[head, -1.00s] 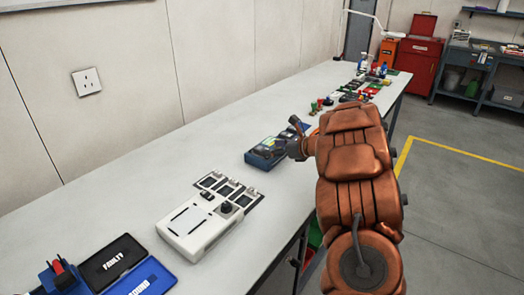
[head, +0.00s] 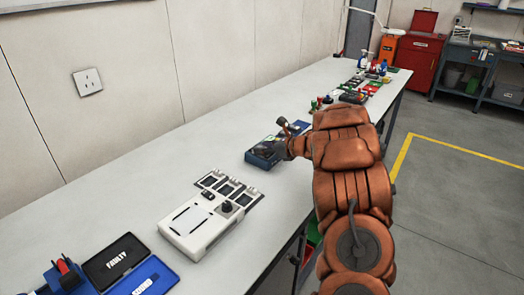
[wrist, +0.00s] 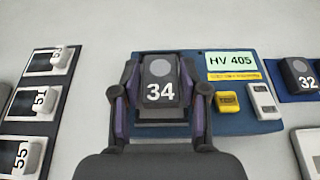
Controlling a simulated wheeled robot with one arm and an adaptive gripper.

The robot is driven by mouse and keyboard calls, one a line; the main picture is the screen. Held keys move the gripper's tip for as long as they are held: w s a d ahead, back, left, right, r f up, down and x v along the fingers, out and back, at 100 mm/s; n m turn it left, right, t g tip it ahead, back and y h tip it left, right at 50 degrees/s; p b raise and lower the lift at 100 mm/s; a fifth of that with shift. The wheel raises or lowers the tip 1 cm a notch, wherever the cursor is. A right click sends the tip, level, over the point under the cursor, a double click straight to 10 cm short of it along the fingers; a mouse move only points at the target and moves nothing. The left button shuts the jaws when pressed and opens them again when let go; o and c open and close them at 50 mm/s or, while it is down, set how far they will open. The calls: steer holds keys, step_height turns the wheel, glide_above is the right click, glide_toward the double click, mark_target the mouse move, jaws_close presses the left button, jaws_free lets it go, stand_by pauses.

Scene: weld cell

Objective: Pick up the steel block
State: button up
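No part is labelled as the steel block, and I cannot tell for certain which one it is. A dark grey block marked 34 (wrist: 160,92) sits upright in a blue tray (wrist: 228,128) in the wrist view. My gripper (wrist: 160,78) is open, with one finger on each side of this block and a small gap showing at each side. In the head view, my gripper (head: 287,136) is at the blue tray (head: 258,160), and my arm hides part of the area behind it.
The tray has an HV 405 label (wrist: 230,63), a yellow part (wrist: 229,103) and a pale module (wrist: 264,101). A block marked 32 (wrist: 300,76) is to the right. A white tester (head: 197,228) and a black FAULTY tray (head: 116,259) stand nearer on the bench (head: 140,190).

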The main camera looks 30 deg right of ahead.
jaws_close()
stand_by(0.3)
